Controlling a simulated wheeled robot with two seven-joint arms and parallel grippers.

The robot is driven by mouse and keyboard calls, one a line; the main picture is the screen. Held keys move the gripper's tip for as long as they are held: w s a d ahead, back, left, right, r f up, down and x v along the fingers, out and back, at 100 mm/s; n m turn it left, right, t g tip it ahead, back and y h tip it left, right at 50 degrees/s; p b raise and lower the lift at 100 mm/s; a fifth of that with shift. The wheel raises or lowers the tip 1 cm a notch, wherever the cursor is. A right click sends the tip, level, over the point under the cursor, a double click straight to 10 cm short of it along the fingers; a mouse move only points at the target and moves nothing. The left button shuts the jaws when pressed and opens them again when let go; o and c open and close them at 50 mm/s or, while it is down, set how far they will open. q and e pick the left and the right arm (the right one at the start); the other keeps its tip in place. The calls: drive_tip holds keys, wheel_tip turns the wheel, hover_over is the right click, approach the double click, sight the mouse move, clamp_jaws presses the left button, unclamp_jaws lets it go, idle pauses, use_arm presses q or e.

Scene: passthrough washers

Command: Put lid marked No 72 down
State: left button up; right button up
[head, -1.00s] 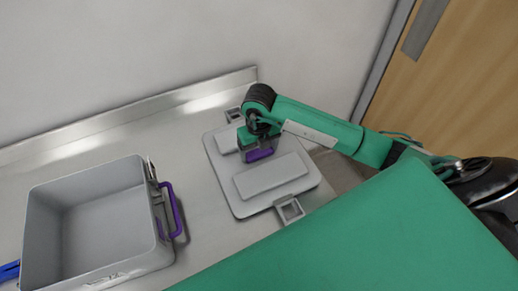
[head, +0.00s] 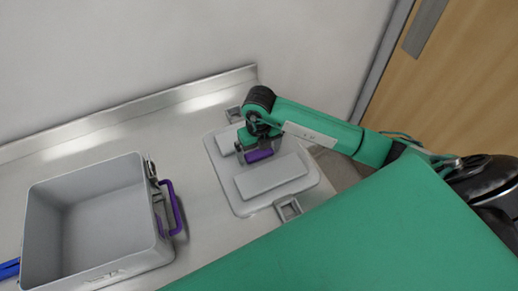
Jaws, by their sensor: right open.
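The grey lid (head: 272,178) lies flat on the metal counter, right of the middle of the head view. It has two raised panels, a purple handle (head: 259,155) between them, and a latch tab at each end. Any marking on it is too small to read. My right gripper (head: 258,148) is over the lid at the purple handle, with its jaws open around or just beside it; the fingertips are partly hidden. My left gripper is not in view.
An open, empty grey box (head: 100,262) with a purple side handle (head: 173,207) stands at the left. A blue piece (head: 9,269) shows at the left edge. Bare counter (head: 196,165) lies between box and lid. A wall rises behind.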

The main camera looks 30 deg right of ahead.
sight(259, 152)
drive_tip(key=shift+r, duration=0.45)
wheel_tip(259, 152, up, 12)
drive_tip(key=b, duration=0.2)
drive_tip(key=shift+f+b, duration=0.2)
drive_tip(key=shift+b, duration=0.15)
